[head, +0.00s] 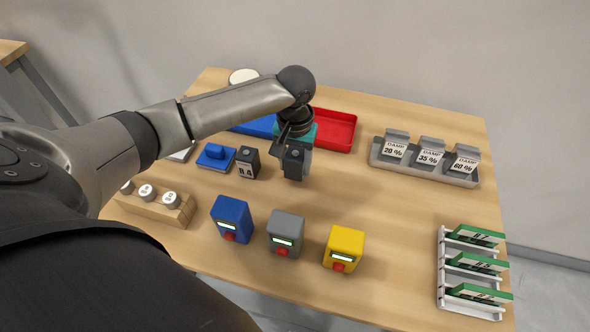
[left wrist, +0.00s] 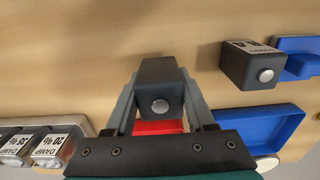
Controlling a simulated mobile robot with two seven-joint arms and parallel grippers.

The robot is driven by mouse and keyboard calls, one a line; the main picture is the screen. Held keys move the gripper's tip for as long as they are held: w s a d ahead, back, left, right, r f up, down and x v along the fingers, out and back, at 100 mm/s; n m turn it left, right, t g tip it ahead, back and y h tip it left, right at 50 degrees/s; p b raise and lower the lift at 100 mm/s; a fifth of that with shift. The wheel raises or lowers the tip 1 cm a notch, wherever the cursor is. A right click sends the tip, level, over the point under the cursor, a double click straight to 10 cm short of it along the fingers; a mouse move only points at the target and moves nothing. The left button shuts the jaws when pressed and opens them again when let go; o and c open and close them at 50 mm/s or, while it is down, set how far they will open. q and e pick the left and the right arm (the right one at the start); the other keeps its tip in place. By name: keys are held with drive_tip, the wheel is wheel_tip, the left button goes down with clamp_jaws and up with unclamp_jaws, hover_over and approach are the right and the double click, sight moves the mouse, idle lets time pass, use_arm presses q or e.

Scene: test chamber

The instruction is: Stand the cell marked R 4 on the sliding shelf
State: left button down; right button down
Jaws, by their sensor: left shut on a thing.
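The cell marked R 4 (head: 247,164), a dark block with a white label, stands on the table left of my left gripper. It also shows in the left wrist view (left wrist: 248,66), apart from the fingers. My left gripper (head: 294,154) is shut on another dark cell (head: 293,165), which shows between the fingers in the left wrist view (left wrist: 160,84). No marking on the held cell can be read. I cannot tell whether it touches the table. I cannot make out which thing is the sliding shelf. My right gripper is out of view.
A red tray (head: 343,146) and a blue tray (head: 240,130) lie behind. Blue (head: 232,216), grey (head: 286,230) and yellow (head: 345,243) boxes stand in front. A grey rack (head: 425,171) and white rack (head: 442,270) are right.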

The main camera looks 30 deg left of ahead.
use_arm(q)
drive_tip(key=shift+f, duration=1.3)
drive_tip(key=shift+f, duration=0.1)
drive_tip(key=shift+c, duration=1.2)
unclamp_jaws()
